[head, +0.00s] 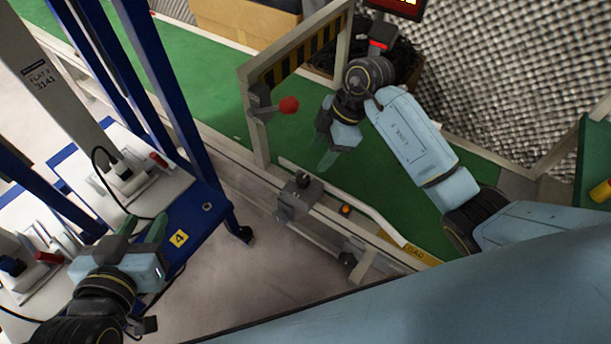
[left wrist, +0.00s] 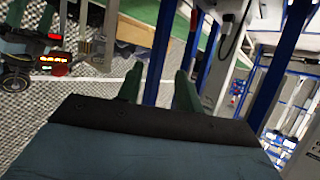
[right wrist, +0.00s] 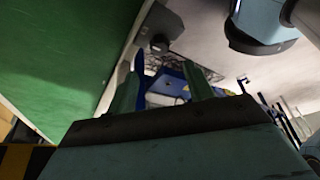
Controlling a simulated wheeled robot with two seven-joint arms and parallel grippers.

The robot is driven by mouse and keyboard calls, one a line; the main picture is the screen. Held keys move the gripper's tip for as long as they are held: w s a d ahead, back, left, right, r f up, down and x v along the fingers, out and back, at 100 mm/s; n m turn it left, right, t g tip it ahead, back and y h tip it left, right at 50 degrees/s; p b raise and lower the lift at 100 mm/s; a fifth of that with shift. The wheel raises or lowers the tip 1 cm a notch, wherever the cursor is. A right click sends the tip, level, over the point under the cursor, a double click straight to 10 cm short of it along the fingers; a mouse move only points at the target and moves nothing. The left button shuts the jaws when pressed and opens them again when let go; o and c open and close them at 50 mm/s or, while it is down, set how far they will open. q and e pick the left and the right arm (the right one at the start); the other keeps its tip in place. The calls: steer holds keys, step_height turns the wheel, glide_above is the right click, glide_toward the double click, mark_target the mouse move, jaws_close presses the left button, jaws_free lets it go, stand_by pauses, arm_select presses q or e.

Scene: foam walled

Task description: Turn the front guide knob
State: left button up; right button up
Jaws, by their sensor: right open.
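A grey guide clamp with a dark knob (head: 302,180) sits on the near side rail of the green conveyor. A second dark knob (head: 347,258) is lower on the same rail, nearer to me. I cannot tell which is called front. My right gripper (head: 326,150) is open and empty above the belt, just up and right of the upper knob. A dark knob on a grey block (right wrist: 158,42) shows ahead of its fingers in the right wrist view. My left gripper (head: 143,228) is open and empty over the blue and white cart, away from the conveyor.
A red ball lever (head: 288,104) sticks out from the striped gate frame (head: 300,55) near my right wrist. A white guide rail (head: 350,205) runs along the belt edge (head: 225,120). The blue cart (head: 205,215) stands at left. Bare floor lies between cart and conveyor.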

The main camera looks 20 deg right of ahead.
mark_target(304, 178)
steer(key=b+x, duration=0.1)
steer(key=x, duration=0.3)
steer(key=shift+b, duration=0.35)
steer(key=b+x, duration=0.2)
steer(key=x, duration=0.2)
arm_select(q)
step_height(304, 178, up, 15)
steer(key=s+d+t+h, duration=0.1)
steer(key=t+h, duration=0.3)
steer(key=t, duration=0.7)
steer(key=shift+d+b, duration=0.45)
steer(key=shift+d, duration=0.2)
arm_select(e)
steer(key=shift+x, duration=0.75)
arm_select(q)
steer(key=shift+f, duration=0.1)
arm_select(e)
steer(key=c, duration=1)
